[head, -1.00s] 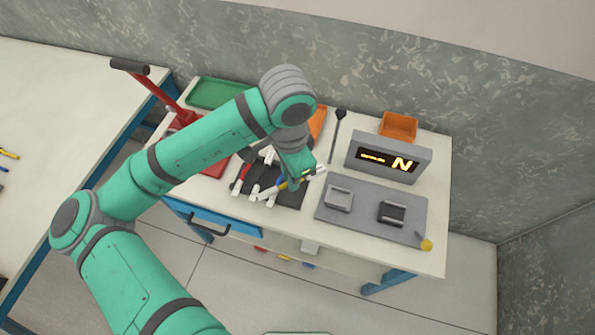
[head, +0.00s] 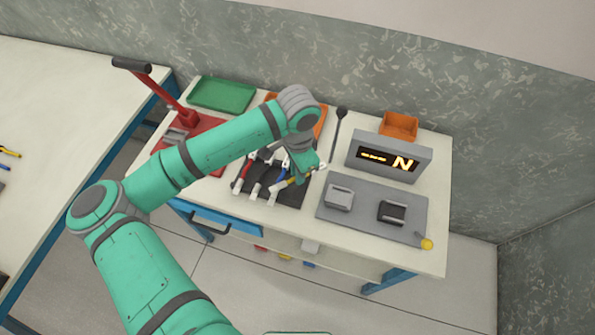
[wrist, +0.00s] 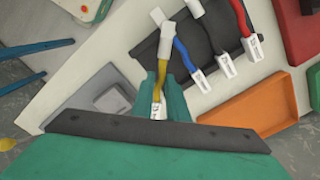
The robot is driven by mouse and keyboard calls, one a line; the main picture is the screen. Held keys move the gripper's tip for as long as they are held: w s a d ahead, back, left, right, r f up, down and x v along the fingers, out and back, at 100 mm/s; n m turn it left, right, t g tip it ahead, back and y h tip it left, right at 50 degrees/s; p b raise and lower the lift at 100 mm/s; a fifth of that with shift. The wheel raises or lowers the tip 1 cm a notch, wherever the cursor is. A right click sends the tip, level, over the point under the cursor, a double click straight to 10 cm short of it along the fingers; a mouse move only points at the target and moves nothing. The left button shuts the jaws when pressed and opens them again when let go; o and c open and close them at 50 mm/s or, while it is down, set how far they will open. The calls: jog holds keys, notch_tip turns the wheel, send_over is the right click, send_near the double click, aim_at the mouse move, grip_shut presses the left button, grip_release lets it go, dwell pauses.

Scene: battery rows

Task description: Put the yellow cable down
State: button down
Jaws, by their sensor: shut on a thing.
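The yellow cable (wrist: 162,72), with white end pieces, is held between the teal fingers of my gripper (wrist: 164,88). In the wrist view one white end lies over the edge of the dark mat (wrist: 143,50), beside the blue cable (wrist: 182,58). In the head view my gripper (head: 306,172) is low at the right side of the dark mat (head: 290,201), and the yellow cable (head: 288,183) shows at its fingers. I cannot tell whether the cable touches the mat. The fingertips are partly hidden in the head view.
Black (wrist: 212,38) and red (wrist: 241,17) cables lie on the mat past the blue one. A grey plate with two blocks (head: 340,196) is to the right, with a display (head: 390,158) behind.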

jog(key=shift+w+f, duration=0.1)
jog(key=shift+f, duration=0.5)
jog(key=c, duration=1.7)
grip_release()
jog(key=shift+c, duration=0.2)
jog(key=shift+r, duration=0.1)
